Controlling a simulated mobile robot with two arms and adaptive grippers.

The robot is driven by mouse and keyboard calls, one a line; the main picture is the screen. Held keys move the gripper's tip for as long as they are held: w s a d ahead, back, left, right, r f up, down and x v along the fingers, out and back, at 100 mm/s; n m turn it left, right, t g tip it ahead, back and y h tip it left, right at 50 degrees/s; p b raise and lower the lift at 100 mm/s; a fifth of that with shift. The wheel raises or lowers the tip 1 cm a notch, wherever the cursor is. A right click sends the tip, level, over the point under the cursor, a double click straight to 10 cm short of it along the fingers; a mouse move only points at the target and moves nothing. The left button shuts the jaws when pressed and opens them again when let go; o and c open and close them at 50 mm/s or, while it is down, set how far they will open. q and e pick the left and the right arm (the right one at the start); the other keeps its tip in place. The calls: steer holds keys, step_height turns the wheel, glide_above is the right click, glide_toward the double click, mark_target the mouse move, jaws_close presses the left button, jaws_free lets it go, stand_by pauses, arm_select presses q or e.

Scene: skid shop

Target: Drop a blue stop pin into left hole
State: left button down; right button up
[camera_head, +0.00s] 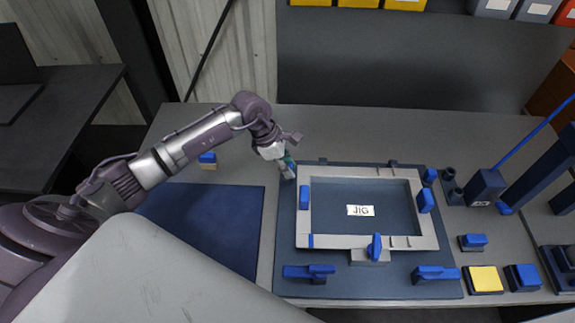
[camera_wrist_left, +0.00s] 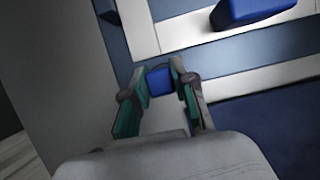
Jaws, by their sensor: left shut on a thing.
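My left gripper (camera_head: 287,168) is at the upper-left corner of the jig board (camera_head: 285,225). In the left wrist view its green-padded fingers (camera_wrist_left: 159,92) are shut on a small blue stop pin (camera_wrist_left: 159,80). The pin's lower end is hidden, so I cannot tell whether it touches the board or sits in a hole. In the head view the pin is hidden by the gripper. The left hole cannot be made out in either view. My right gripper is not in view.
A light grey frame (camera_head: 303,222) surrounds the panel labelled JIG (camera_head: 340,195). Blue clamps (camera_head: 305,197) stand along it. A dark blue mat (camera_head: 215,220) lies to the left. Blue blocks, a yellow pad (camera_head: 485,280) and a blue-handled tool holder (camera_head: 484,188) stand at the right.

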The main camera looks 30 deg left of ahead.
arm_select(q)
steer(key=shift+f+b, duration=0.2)
steer(key=shift+b, duration=0.25)
stand_by(0.3)
steer(key=shift+c, duration=2.3)
jaws_free()
steer(key=shift+r+p, duration=1.95)
steer(key=shift+r, duration=1.55)
steer(key=shift+s+f, duration=0.1)
